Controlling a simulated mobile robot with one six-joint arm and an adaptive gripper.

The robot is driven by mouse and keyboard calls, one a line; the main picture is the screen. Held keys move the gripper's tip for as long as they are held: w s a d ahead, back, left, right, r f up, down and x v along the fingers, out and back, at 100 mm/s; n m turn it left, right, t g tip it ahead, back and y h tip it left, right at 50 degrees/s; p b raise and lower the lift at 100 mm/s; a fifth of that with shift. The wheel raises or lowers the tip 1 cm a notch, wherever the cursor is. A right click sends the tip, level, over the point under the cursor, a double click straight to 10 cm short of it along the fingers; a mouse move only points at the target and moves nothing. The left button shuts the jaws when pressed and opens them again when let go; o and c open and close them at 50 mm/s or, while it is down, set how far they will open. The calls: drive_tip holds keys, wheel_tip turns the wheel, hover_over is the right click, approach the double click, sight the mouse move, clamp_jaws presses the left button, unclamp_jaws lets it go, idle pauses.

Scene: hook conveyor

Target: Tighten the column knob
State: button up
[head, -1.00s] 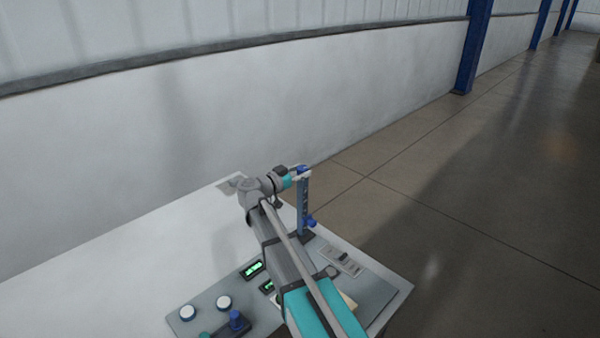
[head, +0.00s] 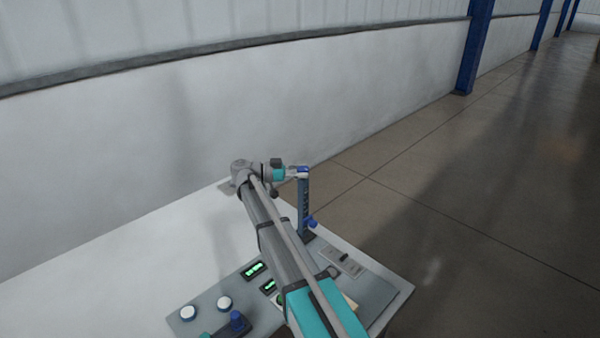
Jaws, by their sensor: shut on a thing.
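A dark blue upright column (head: 304,205) stands on the grey panel. A small blue knob (head: 303,168) shows at its top. My gripper (head: 299,172) reaches it from the left and is shut on this top knob; the fingers are small and partly cover it. Another blue knob (head: 312,224) sticks out low on the column's right side, clear of my gripper.
The grey panel (head: 372,286) lies on a white table (head: 150,262). It carries two white round buttons (head: 188,313), a blue knob (head: 236,317) and green-lit displays (head: 253,270). My arm covers part of the panel. A white wall stands behind; open floor lies right.

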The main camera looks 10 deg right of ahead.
drive_tip(key=shift+s+d, duration=0.1)
drive_tip(key=shift+s, duration=0.1)
drive_tip(key=o, duration=1.2)
drive_tip(key=shift+c, duration=0.2)
drive_tip(key=shift+w, duration=0.1)
drive_tip(key=shift+w+a, duration=0.15)
drive_tip(key=shift+a, duration=0.4)
drive_tip(key=a, duration=0.6)
drive_tip(key=shift+w, duration=0.35)
drive_tip(key=shift+a, duration=0.1)
